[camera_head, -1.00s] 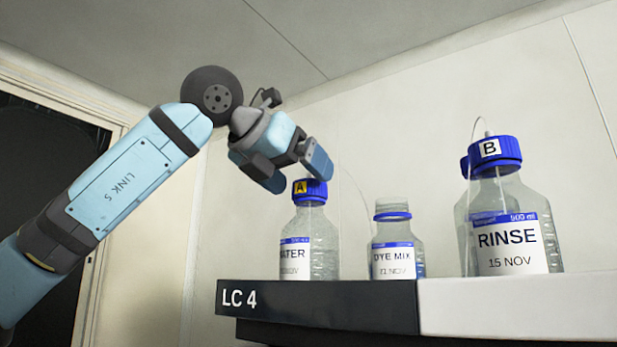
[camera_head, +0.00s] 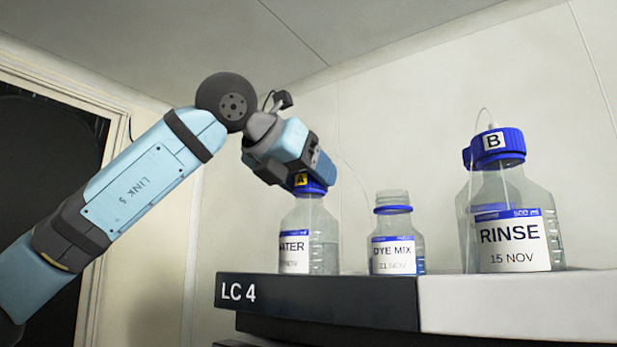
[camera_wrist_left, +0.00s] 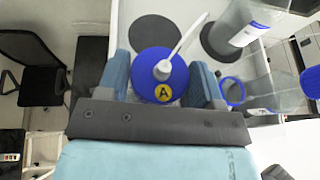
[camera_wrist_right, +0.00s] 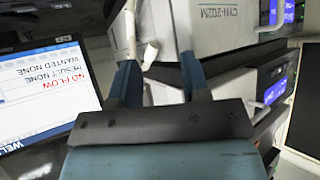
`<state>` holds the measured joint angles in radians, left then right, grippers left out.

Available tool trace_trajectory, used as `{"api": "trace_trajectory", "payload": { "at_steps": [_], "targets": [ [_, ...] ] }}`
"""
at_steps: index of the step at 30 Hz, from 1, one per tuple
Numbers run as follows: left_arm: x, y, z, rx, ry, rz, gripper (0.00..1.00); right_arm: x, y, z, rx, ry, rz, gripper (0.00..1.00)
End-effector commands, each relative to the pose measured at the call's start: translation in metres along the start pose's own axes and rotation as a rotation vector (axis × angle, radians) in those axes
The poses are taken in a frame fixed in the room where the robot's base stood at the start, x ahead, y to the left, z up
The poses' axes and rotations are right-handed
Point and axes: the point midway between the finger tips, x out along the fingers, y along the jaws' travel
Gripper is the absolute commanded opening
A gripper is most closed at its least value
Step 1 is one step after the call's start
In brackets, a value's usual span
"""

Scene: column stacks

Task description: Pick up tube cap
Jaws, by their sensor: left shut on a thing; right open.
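The blue tube cap marked A (camera_head: 314,186) sits on the WATER bottle (camera_head: 324,256), which stands upright at the left end of the shelf. My left gripper (camera_head: 300,170) comes down over this cap from above. In the left wrist view the cap (camera_wrist_left: 150,65) lies between the two fingers, which are shut on it; a white tube fitting rises from its top. Part of the cap is hidden behind the fingers in the head view. My right gripper (camera_wrist_right: 160,78) is open and empty, and shows only in its own wrist view.
The uncapped DYE MIX bottle (camera_head: 393,229) stands close to the right of the WATER bottle. The RINSE bottle (camera_head: 512,206), with blue cap B (camera_head: 499,147), is further right. A screen (camera_wrist_right: 40,90) and a white connector (camera_wrist_right: 151,54) show near my right gripper.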

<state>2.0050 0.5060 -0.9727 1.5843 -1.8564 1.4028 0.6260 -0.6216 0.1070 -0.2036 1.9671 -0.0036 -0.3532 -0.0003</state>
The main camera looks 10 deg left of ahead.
Motion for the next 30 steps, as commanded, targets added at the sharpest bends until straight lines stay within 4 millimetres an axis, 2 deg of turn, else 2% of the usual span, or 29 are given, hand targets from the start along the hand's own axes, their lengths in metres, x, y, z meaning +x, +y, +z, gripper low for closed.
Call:
{"api": "trace_trajectory", "payload": {
  "at_steps": [8, 11, 21, 30],
  "targets": [
    [-0.008, -0.001, 0.02, -0.001, -0.002, 0.0, 0.38, 0.002, 0.001, 0.004, -0.011, 0.001, -0.001, 0.43],
    [-0.016, -0.002, 0.038, -0.001, -0.002, -0.001, 0.38, 0.003, 0.001, 0.005, -0.023, 0.003, -0.004, 0.43],
    [-0.052, -0.002, 0.123, -0.002, -0.003, 0.0, 0.38, 0.001, 0.002, 0.008, -0.041, 0.001, -0.01, 0.43],
    [-0.071, -0.001, 0.171, -0.001, 0.0, 0.0, 0.38, -0.003, 0.001, 0.004, -0.029, -0.001, -0.008, 0.43]
  ]
}}
